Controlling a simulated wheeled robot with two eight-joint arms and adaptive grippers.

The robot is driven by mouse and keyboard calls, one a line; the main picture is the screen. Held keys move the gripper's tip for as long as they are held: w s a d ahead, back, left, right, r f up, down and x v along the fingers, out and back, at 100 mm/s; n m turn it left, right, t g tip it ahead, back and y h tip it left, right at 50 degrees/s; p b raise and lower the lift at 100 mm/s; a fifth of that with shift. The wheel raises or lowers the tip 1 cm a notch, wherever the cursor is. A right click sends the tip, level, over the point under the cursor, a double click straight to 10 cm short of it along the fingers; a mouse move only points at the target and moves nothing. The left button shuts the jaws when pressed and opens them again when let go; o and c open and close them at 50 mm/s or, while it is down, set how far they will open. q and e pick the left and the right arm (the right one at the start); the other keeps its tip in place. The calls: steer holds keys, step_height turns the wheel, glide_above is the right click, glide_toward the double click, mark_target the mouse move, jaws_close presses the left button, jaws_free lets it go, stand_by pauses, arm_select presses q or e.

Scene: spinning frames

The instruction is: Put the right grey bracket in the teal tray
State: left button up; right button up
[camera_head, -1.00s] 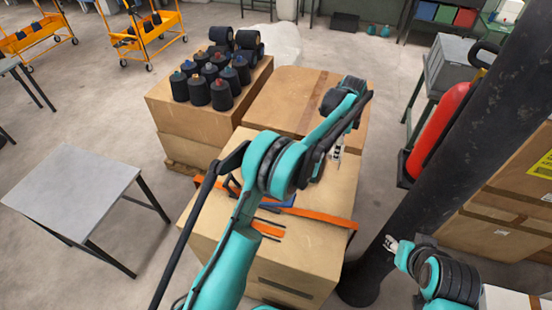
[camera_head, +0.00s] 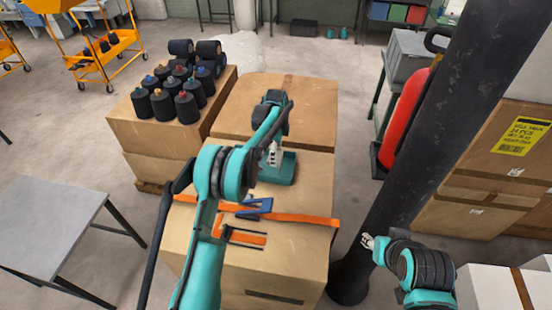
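The teal tray (camera_head: 284,170) sits on the front cardboard box, near its back edge. My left gripper (camera_head: 272,158) points down over the tray's left part. Its fingers are small and pale, and I cannot tell whether they are open or hold something. I cannot pick out a grey bracket for certain. Thin dark bars (camera_head: 247,244) lie beside the orange strap (camera_head: 290,219) on the box top, partly behind my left arm. My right gripper (camera_head: 368,241) is at the lower right, beside the black column and away from the box; its finger opening is unclear.
A blue buckle-like piece (camera_head: 255,208) lies on the strap. Dark spools (camera_head: 187,106) stand on the box at the back left. A thick black column (camera_head: 440,120) and a red cylinder (camera_head: 405,115) stand right. A grey table (camera_head: 50,225) is at the left.

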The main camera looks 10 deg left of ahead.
arm_select(q)
step_height(320, 180, down, 2)
steer(key=shift+f, duration=0.2)
steer(key=shift+f+b, duration=0.15)
steer(key=shift+b, duration=0.15)
steer(key=o, duration=1.2)
